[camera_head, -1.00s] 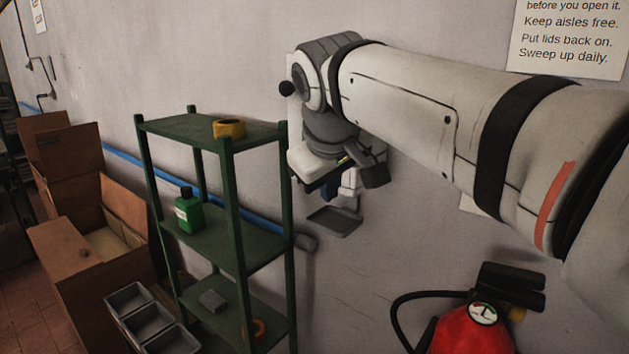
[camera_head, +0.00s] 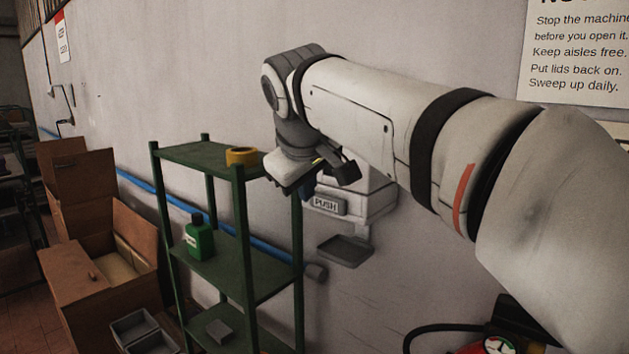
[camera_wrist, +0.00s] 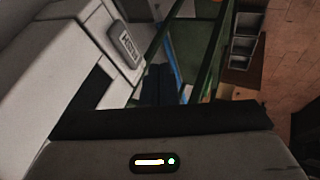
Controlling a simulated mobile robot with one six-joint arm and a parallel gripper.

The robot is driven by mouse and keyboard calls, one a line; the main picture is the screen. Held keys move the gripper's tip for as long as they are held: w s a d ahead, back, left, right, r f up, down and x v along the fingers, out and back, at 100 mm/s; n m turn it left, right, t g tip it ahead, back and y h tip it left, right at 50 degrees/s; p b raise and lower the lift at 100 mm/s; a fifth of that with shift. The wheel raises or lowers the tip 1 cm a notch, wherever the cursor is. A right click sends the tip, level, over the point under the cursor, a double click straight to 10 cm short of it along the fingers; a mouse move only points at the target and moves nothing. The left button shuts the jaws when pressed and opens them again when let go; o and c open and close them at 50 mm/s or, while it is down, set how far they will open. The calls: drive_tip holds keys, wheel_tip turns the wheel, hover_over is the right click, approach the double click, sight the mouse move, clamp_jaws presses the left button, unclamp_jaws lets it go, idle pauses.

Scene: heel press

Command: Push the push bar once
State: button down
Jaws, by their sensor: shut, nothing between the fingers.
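The push bar (camera_head: 326,206) is a grey bar marked PUSH on the front of a pale wall-mounted dispenser (camera_head: 372,203). My arm covers the dispenser's upper part. In the wrist view the push bar (camera_wrist: 126,44) shows at upper left, its lettering turned sideways. My gripper (camera_head: 308,190) hangs just above and left of the bar in the head view, its dark fingers partly hidden by my wrist. In the wrist view the gripper's dark fingers (camera_wrist: 158,86) are together and empty, with the bar apart from them, up and left.
A grey drip tray (camera_head: 346,248) sits below the dispenser. A red extinguisher (camera_head: 470,348) is at lower right. A blue pipe (camera_head: 140,183) runs along the wall.

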sight(320, 199)
drive_tip(key=shift+w+d+f+p, duration=0.25)
drive_tip(key=shift+w+d+f, duration=0.15)
drive_tip(key=shift+w+f, duration=0.6)
drive_tip(key=shift+w+d+f+p, duration=0.25)
drive_tip(key=shift+w+d+f, duration=0.3)
drive_tip(key=shift+w, duration=0.8)
drive_tip(key=shift+w+d+f+p, duration=0.3)
drive_tip(key=shift+w+f, duration=0.6)
drive_tip(key=shift+w, duration=0.25)
drive_tip(key=shift+a, duration=0.2)
